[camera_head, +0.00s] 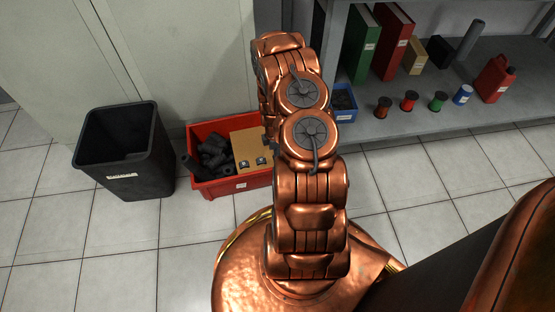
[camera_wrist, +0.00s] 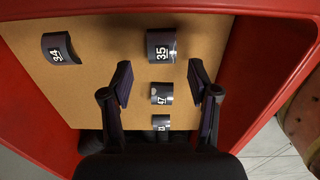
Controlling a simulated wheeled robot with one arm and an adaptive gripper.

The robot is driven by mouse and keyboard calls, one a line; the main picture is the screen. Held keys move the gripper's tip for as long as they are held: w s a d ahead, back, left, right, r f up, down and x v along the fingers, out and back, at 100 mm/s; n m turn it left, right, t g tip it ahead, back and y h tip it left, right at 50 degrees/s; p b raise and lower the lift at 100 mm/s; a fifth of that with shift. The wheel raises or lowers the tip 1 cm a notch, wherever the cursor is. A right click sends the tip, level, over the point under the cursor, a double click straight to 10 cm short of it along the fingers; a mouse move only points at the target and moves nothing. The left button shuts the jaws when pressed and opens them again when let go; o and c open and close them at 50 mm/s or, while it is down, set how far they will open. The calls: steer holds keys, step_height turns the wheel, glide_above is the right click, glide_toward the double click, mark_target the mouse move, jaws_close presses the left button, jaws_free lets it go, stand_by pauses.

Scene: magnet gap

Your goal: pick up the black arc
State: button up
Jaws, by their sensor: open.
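Several small dark pieces with white number labels lie on a tan board (camera_wrist: 90,100) inside a red bin (camera_wrist: 25,100). One curved black arc (camera_wrist: 61,48), which seems marked 34, lies at the upper left of the wrist view. A larger dark piece marked 35 (camera_wrist: 161,46) lies ahead between the fingers. Smaller dark pieces, one marked 47 (camera_wrist: 161,94) and another (camera_wrist: 161,122), lie in line below it. I cannot tell which is the named arc. My gripper (camera_wrist: 160,80) is open above the board, nothing held. In the head view my arm hides the gripper.
The red bin (camera_head: 228,186) also holds dark tubular pieces (camera_head: 214,153). A black waste bin (camera_head: 126,150) stands left of it. A shelf (camera_head: 420,117) at right carries binders, spools, a red can (camera_head: 494,80) and a blue box (camera_head: 343,104).

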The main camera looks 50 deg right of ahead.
steer(key=shift+s+f, duration=0.1)
steer(key=shift+f, duration=0.8)
jaws_close()
